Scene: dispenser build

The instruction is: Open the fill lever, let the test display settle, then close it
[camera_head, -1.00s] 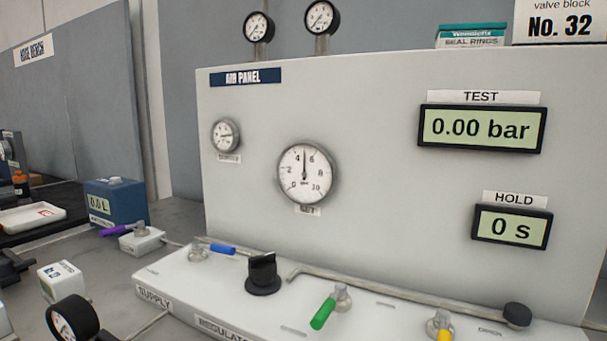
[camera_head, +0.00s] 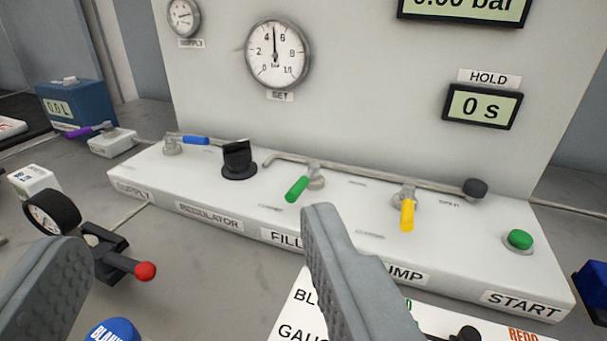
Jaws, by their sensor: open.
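The fill lever has a green handle (camera_head: 298,189) on a metal valve on the white base block, above the partly hidden FILL label (camera_head: 284,238). Its handle points toward the lower left, toward me. The TEST display (camera_head: 463,8) is cut off by the top edge; its visible part reads 0.00 bar. My gripper (camera_head: 190,255) is open and empty, with its two grey fingers at the bottom left and bottom centre. The right finger's tip is just below the green handle in the picture, apart from it.
A yellow lever (camera_head: 407,214) and green START button (camera_head: 520,239) are to the right. A black regulator knob (camera_head: 238,160) and blue supply lever (camera_head: 195,140) are to the left. The HOLD display (camera_head: 482,106) reads 0 s.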

